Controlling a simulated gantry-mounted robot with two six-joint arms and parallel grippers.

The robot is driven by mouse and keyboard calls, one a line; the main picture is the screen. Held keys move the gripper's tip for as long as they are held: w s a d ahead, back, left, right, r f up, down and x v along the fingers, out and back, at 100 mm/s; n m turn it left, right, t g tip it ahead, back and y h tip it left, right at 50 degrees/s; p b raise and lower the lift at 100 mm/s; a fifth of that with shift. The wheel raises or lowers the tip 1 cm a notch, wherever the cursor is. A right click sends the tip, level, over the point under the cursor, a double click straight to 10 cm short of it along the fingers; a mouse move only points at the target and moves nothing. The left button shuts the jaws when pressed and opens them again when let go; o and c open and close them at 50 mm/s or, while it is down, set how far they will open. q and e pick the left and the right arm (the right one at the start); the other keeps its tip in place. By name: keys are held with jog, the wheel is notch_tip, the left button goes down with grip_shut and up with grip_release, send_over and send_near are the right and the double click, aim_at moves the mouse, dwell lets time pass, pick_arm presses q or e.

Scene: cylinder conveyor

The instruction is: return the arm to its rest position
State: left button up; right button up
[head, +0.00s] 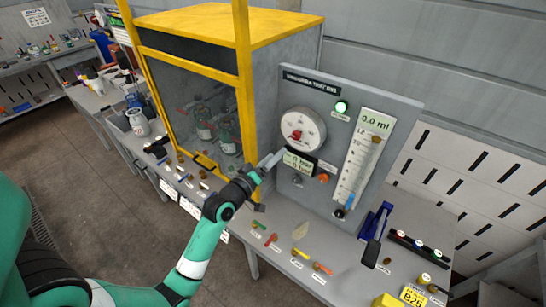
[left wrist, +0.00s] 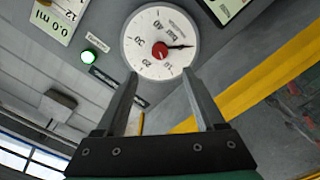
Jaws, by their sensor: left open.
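My green left arm (head: 195,260) reaches in from the lower left of the head view. Its left gripper (head: 274,163) is in front of the grey instrument panel (head: 395,100), below and left of the round dial (head: 303,122). In the left wrist view, the two fingers of the left gripper (left wrist: 160,76) are apart, with nothing between them. The round dial (left wrist: 160,38) with its red centre shows beyond the fingertips. My right gripper is in neither view.
A yellow-framed cabinet (head: 245,100) with bottles stands left of the panel. The bench (head: 310,235) in front holds several small coloured parts and labels. A blue-and-black device (head: 376,235) stands at the panel's right. A green lamp (head: 341,107) is lit.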

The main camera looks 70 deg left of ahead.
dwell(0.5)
pick_arm(q)
jog(key=w+d+r+m+t+h, duration=0.3)
jog(key=w+d+r, duration=0.4)
jog(key=r, duration=0.1)
jog(key=w+d+r+m+t+h, duration=0.3)
jog(key=d+r+m+t+h, duration=0.35)
jog(key=d+r, duration=1.35)
jog(key=s+d+r+m+t+h, duration=0.1)
jog(key=s+d+r+m, duration=0.3)
jog(key=r, duration=0.5)
jog(key=s+d+r+m+t+h, duration=0.1)
jog(key=s+d+r+m+t, duration=0.15)
jog(key=s+r, duration=0.5)
notch_tip(320, 180, up, 14)
jog(key=w+p, duration=0.1)
jog(key=p, duration=1.3)
jog(key=shift+w+a+r+m+g, duration=0.2)
jog(key=shift+w+m+g, duration=0.1)
jog(key=shift+g, duration=0.1)
jog(key=shift+f, duration=0.1)
